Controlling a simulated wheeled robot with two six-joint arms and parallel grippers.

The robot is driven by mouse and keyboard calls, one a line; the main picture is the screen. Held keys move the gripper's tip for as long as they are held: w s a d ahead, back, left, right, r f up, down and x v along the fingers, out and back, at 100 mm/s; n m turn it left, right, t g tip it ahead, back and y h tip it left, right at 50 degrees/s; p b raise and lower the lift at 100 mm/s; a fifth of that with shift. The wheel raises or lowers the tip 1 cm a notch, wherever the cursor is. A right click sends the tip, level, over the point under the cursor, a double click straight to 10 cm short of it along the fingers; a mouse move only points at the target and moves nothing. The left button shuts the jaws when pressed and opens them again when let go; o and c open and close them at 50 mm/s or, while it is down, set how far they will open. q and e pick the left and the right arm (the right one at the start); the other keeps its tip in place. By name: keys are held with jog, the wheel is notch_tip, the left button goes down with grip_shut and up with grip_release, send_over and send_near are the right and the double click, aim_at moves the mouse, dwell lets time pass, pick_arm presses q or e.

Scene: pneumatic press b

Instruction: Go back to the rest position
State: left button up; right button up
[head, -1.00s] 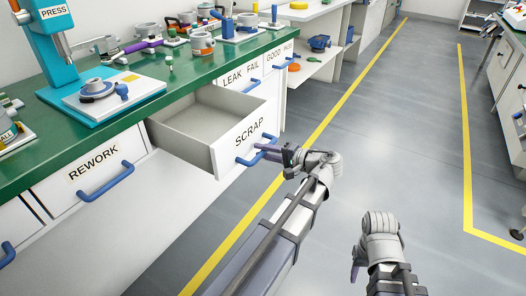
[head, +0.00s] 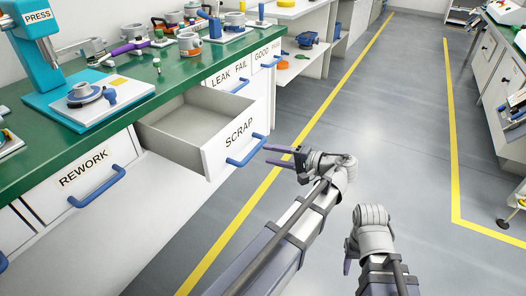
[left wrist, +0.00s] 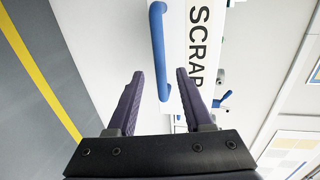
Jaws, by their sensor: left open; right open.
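My left gripper (head: 279,155) is open and empty. It is just to the right of the blue handle (head: 246,150) of the SCRAP drawer (head: 239,134), apart from it. The drawer is pulled open and looks empty inside. In the left wrist view, the left gripper's two fingers (left wrist: 158,90) point toward the drawer front, and the blue handle (left wrist: 159,50) shows ahead of them. My right gripper (head: 350,254) is low at the right over the floor, partly hidden by its own wrist, and it touches nothing.
The green bench (head: 150,95) holds a teal press (head: 38,50) and several fixtures. Closed REWORK (head: 85,175) and LEAK FAIL (head: 232,80) drawers flank the open one. Grey floor (head: 380,130) with yellow lines lies clear to the right. Another workbench (head: 500,80) stands at the far right.

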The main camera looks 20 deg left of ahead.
pick_arm(q)
jog(key=shift+d, duration=0.35)
jog(key=s+d+f+g+h, duration=0.1)
jog(key=s+f+h, duration=0.35)
jog(key=f, duration=0.35)
jog(key=s+d+f+h, duration=0.2)
jog(key=s+f+h, duration=0.1)
jog(key=f+h, duration=0.35)
jog(key=s+d+f+m+h+p, duration=0.15)
jog(key=s+d, duration=0.25)
jog(key=d, duration=0.4)
jog(key=s+d+m+h+b, duration=0.15)
jog(key=s+d, duration=0.25)
jog(key=d, duration=0.4)
notch_tip(320, 180, up, 38)
jog(key=p, duration=3.9)
jog(key=shift+d+f+g, duration=0.15)
jog(key=shift+d+g, duration=0.05)
jog(key=shift+g, duration=0.1)
